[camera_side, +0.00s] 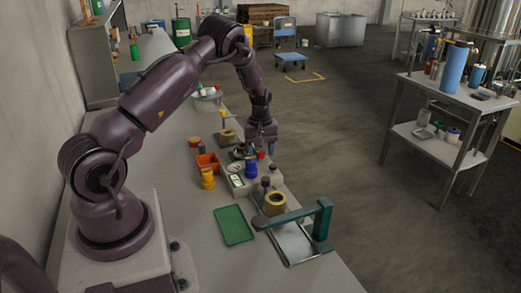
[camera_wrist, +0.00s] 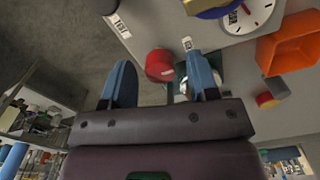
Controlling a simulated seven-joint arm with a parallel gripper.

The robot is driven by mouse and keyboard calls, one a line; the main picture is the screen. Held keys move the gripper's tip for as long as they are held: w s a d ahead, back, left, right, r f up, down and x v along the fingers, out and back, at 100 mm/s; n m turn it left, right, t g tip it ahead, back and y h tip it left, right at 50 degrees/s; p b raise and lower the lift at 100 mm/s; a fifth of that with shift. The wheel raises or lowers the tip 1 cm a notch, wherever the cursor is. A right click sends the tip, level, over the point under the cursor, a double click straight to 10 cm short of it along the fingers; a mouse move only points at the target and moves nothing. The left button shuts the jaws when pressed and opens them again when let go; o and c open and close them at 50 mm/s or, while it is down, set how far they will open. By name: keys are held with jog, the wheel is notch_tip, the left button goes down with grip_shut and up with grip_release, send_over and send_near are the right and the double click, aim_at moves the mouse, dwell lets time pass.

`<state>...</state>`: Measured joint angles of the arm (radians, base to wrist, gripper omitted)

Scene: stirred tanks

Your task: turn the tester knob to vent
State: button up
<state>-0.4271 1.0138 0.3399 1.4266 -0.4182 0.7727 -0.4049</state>
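The tester is a light grey box (camera_side: 238,186) on the bench in the side view, below my gripper. A blue knob (camera_side: 251,170) stands on its top. In the wrist view the box (camera_wrist: 140,15) shows at the top, with a small printed label, part of a blue and yellow round piece (camera_wrist: 215,8) and a white dial (camera_wrist: 250,14) with a red needle. My gripper (camera_wrist: 158,65) is open, its two blue fingers wide apart. A red round cap (camera_wrist: 159,64) shows between them, nearer the right finger; I cannot tell whether they touch. In the side view my gripper (camera_side: 269,147) is behind the knob.
A steel shelf cart (camera_side: 440,105) stands apart at right. The floor between is clear.

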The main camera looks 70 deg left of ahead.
aim_at(260, 151)
notch_tip(260, 151, up, 13)
dwell(0.6)
dwell(0.3)
jog(key=s+d+r+m+t, duration=0.2)
jog(key=s+d+r+m, duration=0.3)
jog(key=d, duration=0.4)
jog(key=s+d+r+m+t, duration=0.1)
jog(key=s+d+r+m, duration=0.4)
jog(key=d, duration=0.5)
jog(key=s+d+r+m+t, duration=0.2)
jog(key=s+d+r+m, duration=0.3)
jog(key=s+d, duration=0.4)
jog(key=shift+d+r+t, duration=0.3)
jog(key=shift+d+r, duration=0.35)
